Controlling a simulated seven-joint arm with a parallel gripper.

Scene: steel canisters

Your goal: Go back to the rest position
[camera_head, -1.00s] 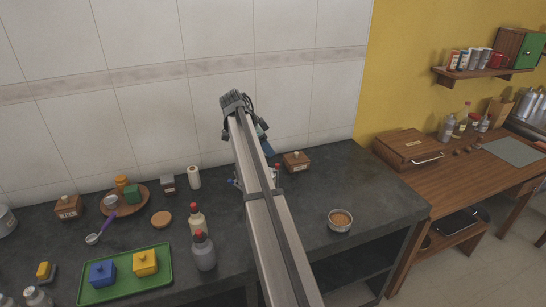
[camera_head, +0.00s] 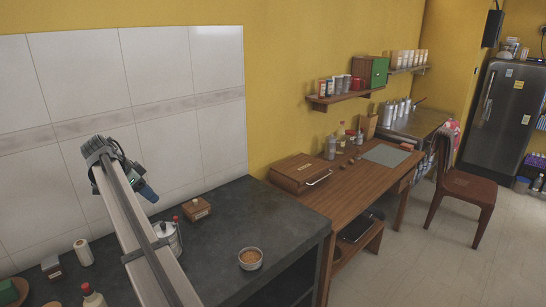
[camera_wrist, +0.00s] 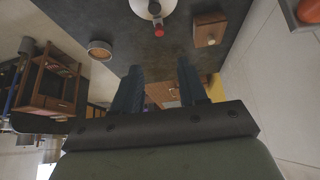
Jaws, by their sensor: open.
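My gripper (camera_head: 148,193) is raised above the dark counter in the head view, in front of the tiled wall. In the wrist view its two blue fingers (camera_wrist: 158,88) stand apart with nothing between them. A pale steel canister (camera_head: 174,241) with a red knob stands on the counter, partly hidden by my arm. It also shows in the wrist view (camera_wrist: 146,8) at the top edge, beyond the fingertips and apart from them. Several steel canisters (camera_head: 396,112) stand at the back of the far worktop.
A small wooden box (camera_head: 197,209) and a filled bowl (camera_head: 250,258) stand on the counter (camera_head: 225,230). A paper roll (camera_head: 83,252) and a red-capped bottle (camera_head: 93,298) are at left. A wooden desk (camera_head: 345,195) and a chair (camera_head: 465,192) stand to the right.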

